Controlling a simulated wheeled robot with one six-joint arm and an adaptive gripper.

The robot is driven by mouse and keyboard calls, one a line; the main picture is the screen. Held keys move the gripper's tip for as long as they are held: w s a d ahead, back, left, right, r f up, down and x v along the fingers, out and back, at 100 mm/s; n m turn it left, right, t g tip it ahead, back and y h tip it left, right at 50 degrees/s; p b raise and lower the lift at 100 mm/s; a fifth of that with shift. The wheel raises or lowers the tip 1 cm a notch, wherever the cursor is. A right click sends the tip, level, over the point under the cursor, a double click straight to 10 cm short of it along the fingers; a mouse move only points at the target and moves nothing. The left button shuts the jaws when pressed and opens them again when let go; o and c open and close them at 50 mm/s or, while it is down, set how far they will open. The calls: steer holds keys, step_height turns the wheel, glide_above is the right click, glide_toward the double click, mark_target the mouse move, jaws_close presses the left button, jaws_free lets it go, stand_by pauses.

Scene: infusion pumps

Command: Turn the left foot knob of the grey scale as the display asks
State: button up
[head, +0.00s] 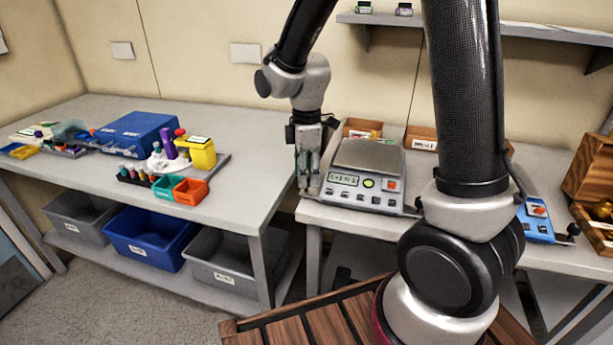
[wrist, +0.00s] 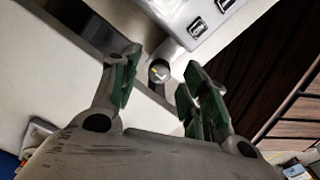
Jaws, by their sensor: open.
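The grey scale (head: 366,178) stands on the right-hand table, with a weighing pan on top and a lit display (head: 343,179) on its front. The display text is too small to read for sure. My gripper (head: 308,185) points down at the scale's left front corner. In the wrist view my gripper (wrist: 158,85) is open, with its green-padded fingers apart. The left foot knob (wrist: 158,71), dark with a small yellow mark, shows just beyond and between the fingertips, beside the scale's corner. I cannot tell whether a finger touches it. My gripper hides the knob in the head view.
Wooden boxes (head: 422,139) sit behind the grey scale. The left table (head: 258,130) holds a blue box (head: 138,133) and coloured holders; its right part is bare. Bins stand on its lower shelf.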

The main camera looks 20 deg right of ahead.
steer(key=shift+f, duration=0.75)
jaws_close()
steer(key=shift+m, duration=0.4)
